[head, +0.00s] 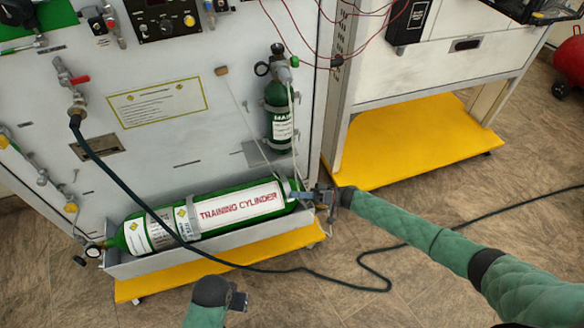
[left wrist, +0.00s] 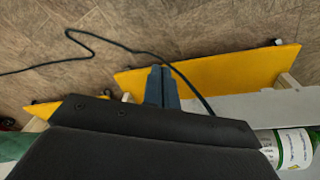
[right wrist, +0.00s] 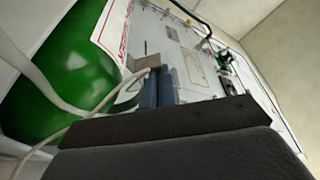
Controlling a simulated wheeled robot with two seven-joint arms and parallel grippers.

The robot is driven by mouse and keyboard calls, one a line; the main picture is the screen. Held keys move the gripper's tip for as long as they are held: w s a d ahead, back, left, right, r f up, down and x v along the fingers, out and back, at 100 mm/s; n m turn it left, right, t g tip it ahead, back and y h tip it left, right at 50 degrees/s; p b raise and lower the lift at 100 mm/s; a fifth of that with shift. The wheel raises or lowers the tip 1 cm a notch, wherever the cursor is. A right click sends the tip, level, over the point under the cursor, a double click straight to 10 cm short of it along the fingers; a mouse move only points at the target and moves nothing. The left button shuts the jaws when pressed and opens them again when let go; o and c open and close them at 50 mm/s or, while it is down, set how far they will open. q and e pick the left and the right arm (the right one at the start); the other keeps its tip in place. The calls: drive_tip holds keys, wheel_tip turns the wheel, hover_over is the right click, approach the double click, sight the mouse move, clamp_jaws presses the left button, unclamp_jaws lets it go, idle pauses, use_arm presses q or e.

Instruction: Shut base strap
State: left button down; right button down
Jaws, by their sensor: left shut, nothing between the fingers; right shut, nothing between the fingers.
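The green training cylinder (head: 238,207) lies in a grey trough at the foot of the white panel. A pale strap (head: 187,218) crosses its left part. At its right end, a light strap (head: 287,188) sits by my right gripper (head: 318,197). In the right wrist view a pale strap (right wrist: 52,88) curves over the green cylinder end (right wrist: 75,62). There, my right gripper (right wrist: 157,78) is shut and empty, its tips beside a small metal plate (right wrist: 148,62); contact is unclear. My left gripper (head: 238,300) is shut and empty, low in front of the trough.
A dark hose (head: 130,190) hangs across the cylinder and runs over the floor. A small green cylinder (head: 279,115) stands upright on the panel. A thin pale line (head: 246,120) runs from a tan block (head: 221,71) down to the trough. Yellow platforms (head: 410,140) edge the floor.

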use_arm(q)
drive_tip(key=shift+s+r+b, duration=0.15)
drive_tip(key=shift+r, duration=0.75)
drive_tip(key=shift+s+r+b, duration=0.15)
drive_tip(key=shift+r, duration=0.75)
